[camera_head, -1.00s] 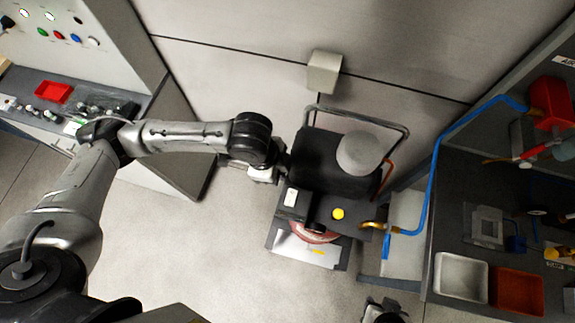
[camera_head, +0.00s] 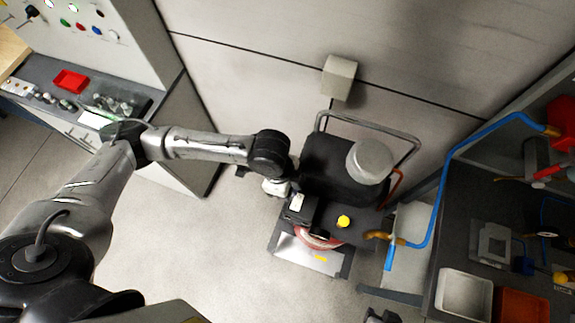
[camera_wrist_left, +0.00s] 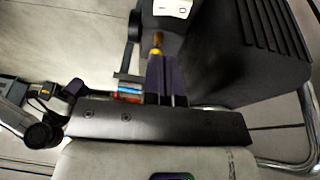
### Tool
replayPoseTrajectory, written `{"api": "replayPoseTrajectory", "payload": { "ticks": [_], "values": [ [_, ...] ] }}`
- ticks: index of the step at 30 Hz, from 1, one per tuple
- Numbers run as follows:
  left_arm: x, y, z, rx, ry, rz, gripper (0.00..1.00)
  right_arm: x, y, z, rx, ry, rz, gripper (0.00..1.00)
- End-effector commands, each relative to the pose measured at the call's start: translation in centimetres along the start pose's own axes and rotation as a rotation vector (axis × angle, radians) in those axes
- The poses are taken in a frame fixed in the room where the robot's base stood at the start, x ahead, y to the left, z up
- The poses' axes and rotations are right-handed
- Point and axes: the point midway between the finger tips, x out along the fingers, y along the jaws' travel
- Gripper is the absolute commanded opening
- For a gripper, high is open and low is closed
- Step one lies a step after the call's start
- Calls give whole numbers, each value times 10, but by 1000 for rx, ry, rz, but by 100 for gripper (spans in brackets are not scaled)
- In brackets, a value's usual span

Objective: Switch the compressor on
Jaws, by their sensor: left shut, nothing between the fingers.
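My left gripper (camera_head: 281,188) is at the compressor's left side, close to that box. In the left wrist view its dark fingers (camera_wrist_left: 160,62) are shut and empty, with their tips by a small brass-coloured part (camera_wrist_left: 157,42). Whether they touch it is unclear.
A blue hose (camera_head: 437,185) runs from a brass fitting beside the compressor to the right-hand bench. That bench holds a white tray (camera_head: 463,296). A left counter carries a red tray (camera_head: 70,80). Floor is clear left of the compressor. A dark part at the bottom edge may be mine.

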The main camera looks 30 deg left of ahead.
Motion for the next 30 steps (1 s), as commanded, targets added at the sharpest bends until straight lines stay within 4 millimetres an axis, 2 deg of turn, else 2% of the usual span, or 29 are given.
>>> {"api": "replayPoseTrajectory", "payload": {
  "ticks": [1,6,15,21,30],
  "values": [
    [11,1,0,0,0,4,0,0,0,0,0,0,0,43],
    [43,1,0,-1,0,3,0,1,-1,0,2,0,-2,43],
    [80,3,8,0,0,1,0,0,-2,0,8,1,-6,43],
    [91,4,11,2,0,-1,0,0,-3,0,10,1,-8,43],
    [93,4,12,2,0,-1,0,0,-3,0,9,1,-7,43]
  ]
}}
